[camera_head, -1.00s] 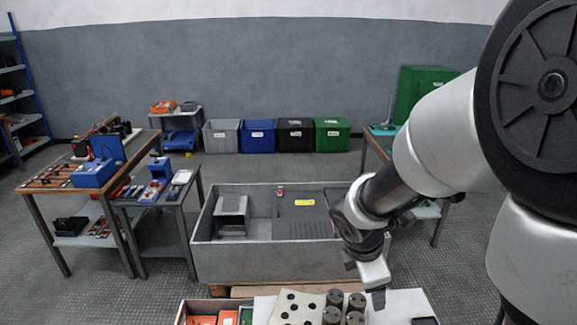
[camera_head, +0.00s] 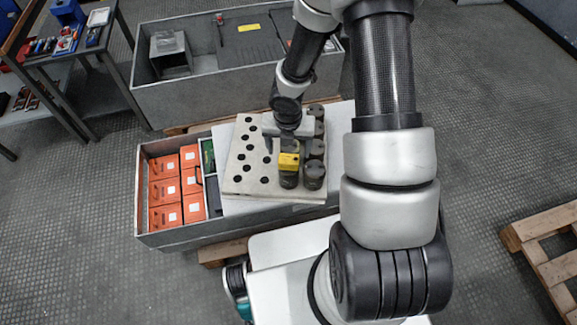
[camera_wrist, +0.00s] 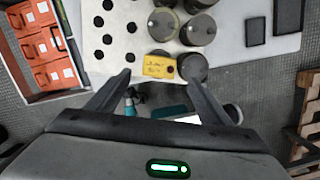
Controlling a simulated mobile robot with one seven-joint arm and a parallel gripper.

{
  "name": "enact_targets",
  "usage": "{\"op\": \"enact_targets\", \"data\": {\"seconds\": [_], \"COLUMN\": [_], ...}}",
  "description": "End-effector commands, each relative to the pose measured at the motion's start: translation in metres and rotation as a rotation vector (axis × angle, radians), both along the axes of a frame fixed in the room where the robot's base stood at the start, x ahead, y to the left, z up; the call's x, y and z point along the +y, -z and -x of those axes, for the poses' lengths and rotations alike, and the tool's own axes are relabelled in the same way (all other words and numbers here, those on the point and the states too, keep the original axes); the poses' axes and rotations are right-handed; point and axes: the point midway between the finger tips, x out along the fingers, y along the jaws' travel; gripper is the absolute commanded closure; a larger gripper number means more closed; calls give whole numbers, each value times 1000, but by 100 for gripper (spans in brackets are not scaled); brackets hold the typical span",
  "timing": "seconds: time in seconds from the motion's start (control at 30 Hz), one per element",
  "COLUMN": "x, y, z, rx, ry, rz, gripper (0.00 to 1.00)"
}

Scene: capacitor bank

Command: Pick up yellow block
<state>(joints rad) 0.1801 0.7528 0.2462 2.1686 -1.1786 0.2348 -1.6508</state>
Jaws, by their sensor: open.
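The yellow block (camera_head: 289,161) has dark lettering and seems to sit on top of one of the dark cylinders on the pale perforated plate (camera_head: 246,150). In the wrist view the yellow block (camera_wrist: 159,67) lies just beyond my fingertips, roughly centred between them. A cylinder (camera_wrist: 192,68) stands close to its right end. My gripper (camera_head: 289,146) is over the plate near the block, with its fingers apart. In the wrist view my gripper (camera_wrist: 157,80) is open with nothing between its fingers. The support under the block is mostly hidden.
Several dark cylinders (camera_head: 314,175) stand on the right of the plate. A grey crate (camera_head: 141,195) with orange boxes (camera_head: 164,193) is to its left. A large grey tub (camera_head: 194,100) with a yellow patch (camera_head: 249,28) lies behind. A wooden pallet (camera_head: 556,245) is at right.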

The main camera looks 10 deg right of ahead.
Motion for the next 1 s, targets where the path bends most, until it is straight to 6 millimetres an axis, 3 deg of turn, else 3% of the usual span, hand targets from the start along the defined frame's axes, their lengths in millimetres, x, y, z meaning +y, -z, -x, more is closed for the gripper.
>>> {"op": "enact_targets", "data": {"seconds": [0.03, 0.37, 0.67, 0.93, 1.0], "x": [0, -1, -3, -3, -3], "y": [14, 34, 76, 78, 78], "z": [-1, -5, -14, -15, -15], "rx": [1, 0, 1, 0, 0], "ry": [-3, 0, 0, 1, 1], "rz": [1, 0, 1, 0, 0], "gripper": [27, 27, 27, 27, 37]}}
